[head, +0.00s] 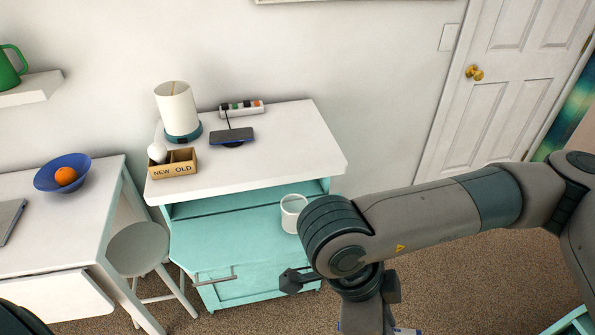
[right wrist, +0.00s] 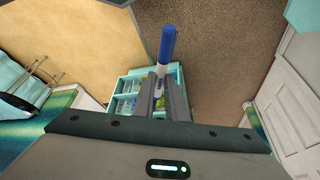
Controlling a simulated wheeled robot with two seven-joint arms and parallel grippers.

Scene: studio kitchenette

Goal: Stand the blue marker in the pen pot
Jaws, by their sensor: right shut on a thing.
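The blue marker (right wrist: 167,45) shows in the right wrist view, its blue cap pointing away and its pale body between the fingers of my right gripper (right wrist: 161,90). The gripper is shut on it. In the head view my right arm reaches in from the right, and its fingertips are cut off by the bottom edge. A white cup-shaped pot (head: 291,214), which seems to be the pen pot, stands upright on the teal surface of the cabinet, just left of my right arm's elbow-like joint. I cannot see clearly inside it. My left gripper is out of view.
A white cabinet top (head: 280,160) holds a lamp (head: 178,108), a phone on a stand (head: 232,136), a power strip (head: 241,108) and a NEW/OLD box (head: 172,170). A stool (head: 139,247) stands left.

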